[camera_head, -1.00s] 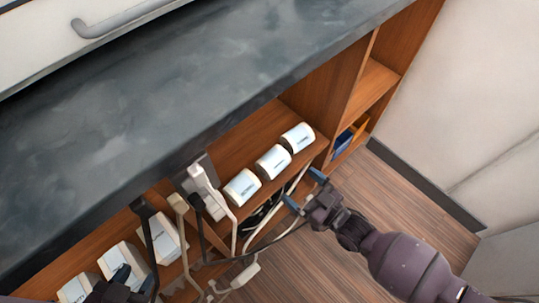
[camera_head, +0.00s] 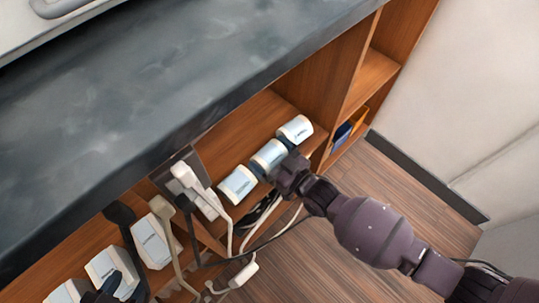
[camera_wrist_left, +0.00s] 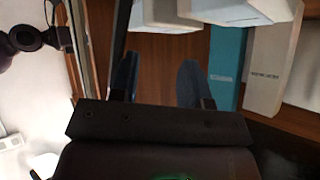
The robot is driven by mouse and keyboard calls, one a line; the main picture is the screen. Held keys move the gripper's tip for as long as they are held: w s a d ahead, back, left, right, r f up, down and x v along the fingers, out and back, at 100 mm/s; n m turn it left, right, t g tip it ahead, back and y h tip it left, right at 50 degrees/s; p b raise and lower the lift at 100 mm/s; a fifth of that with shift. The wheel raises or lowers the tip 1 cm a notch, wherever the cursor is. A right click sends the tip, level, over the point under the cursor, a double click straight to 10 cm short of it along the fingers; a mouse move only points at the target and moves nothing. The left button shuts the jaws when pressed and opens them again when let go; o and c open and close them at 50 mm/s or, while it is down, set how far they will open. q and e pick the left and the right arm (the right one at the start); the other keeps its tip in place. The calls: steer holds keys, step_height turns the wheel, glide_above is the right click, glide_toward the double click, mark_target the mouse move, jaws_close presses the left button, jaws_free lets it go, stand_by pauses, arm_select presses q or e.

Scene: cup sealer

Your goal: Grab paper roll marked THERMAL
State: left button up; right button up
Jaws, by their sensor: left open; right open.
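Three white paper rolls lie in a row on the wooden shelf in the head view: a near-left one (camera_head: 237,184), a middle one (camera_head: 267,155) and a far-right one (camera_head: 296,130). Their printed labels are too small to read, so I cannot tell which says THERMAL. My right gripper (camera_head: 273,158) is open at the middle roll, its fingers apparently on either side of it; contact is unclear. My left gripper (camera_head: 112,284) is at the lower left by white boxes. The left wrist view shows it open and empty (camera_wrist_left: 158,75).
White plugs and a socket (camera_head: 190,180) with hanging cables (camera_head: 245,270) are left of the rolls. White boxes (camera_head: 152,243) stand on the lower-left shelf. The grey counter (camera_head: 170,80) overhangs the shelves. A teal box (camera_wrist_left: 226,65) shows in the left wrist view.

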steer(key=shift+w+a, duration=0.1)
steer(key=c, duration=0.8)
steer(key=shift+o, duration=0.2)
steer(key=shift+r, duration=0.1)
